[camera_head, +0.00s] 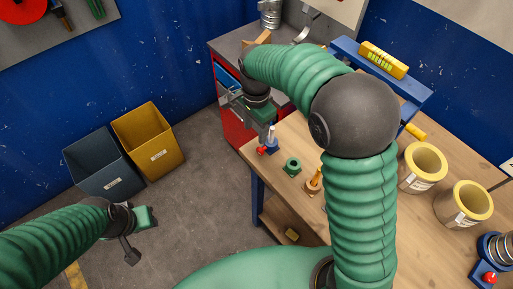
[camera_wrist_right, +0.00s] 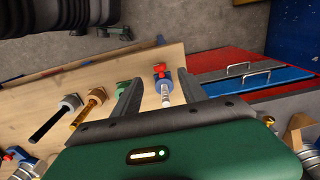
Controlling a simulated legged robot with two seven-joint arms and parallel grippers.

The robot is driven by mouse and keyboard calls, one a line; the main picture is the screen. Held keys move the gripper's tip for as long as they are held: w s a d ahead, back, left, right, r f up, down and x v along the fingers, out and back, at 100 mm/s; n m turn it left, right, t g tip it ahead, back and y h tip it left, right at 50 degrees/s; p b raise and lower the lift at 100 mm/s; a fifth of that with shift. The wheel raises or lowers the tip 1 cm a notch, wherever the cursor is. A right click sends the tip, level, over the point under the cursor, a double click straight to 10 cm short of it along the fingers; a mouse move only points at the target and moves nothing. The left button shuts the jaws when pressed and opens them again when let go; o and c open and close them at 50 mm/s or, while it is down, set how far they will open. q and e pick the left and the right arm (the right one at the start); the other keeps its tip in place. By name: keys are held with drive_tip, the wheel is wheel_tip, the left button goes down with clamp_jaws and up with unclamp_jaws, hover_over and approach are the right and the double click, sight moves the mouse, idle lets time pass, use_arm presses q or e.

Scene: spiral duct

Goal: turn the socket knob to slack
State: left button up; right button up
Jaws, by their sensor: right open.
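A small blue fixture (camera_head: 272,146) with a red knob (camera_head: 261,151) and an upright silver socket pin stands at the workbench's left corner. In the right wrist view the red knob (camera_wrist_right: 160,69) and the silver pin (camera_wrist_right: 165,92) show between my finger tips. My right gripper (camera_wrist_right: 158,84) is open and empty, with one dark finger on each side of the pin. In the head view the right gripper (camera_head: 240,100) is above and left of the fixture, partly hidden by my arm. I cannot tell whether it touches. My left gripper (camera_head: 130,225) hangs over the floor, its jaws unclear.
A green nut-like piece (camera_head: 292,166) and an orange-brown peg (camera_head: 314,181) stand on the wooden workbench (camera_head: 300,135) close by. Yellow-rimmed cylinders (camera_head: 424,165) stand at right. A red cabinet (camera_head: 234,125) adjoins the bench. Two bins (camera_head: 148,138) stand on the floor at left.

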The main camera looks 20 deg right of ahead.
hover_over(260, 149)
drive_tip(key=a, duration=0.1)
wheel_tip(260, 149, down, 5)
drive_tip(key=f, duration=0.2)
drive_tip(key=d+f, duration=0.1)
drive_tip(key=f, duration=0.1)
drive_tip(key=d+f, duration=0.1)
drive_tip(key=f, duration=0.2)
drive_tip(key=shift+a+f, duration=0.1)
drive_tip(key=shift+f, duration=0.1)
drive_tip(key=shift+a, duration=0.95)
drive_tip(key=shift+c, duration=2.4)
drive_tip(key=shift+d, duration=0.65)
clamp_jaws()
use_arm(q)
drive_tip(key=shift+w+d+r+p, duration=0.1)
drive_tip(key=shift+d+r+p, duration=0.25)
drive_tip(key=shift+d, duration=0.15)
use_arm(e)
drive_tip(key=shift+a, duration=0.1)
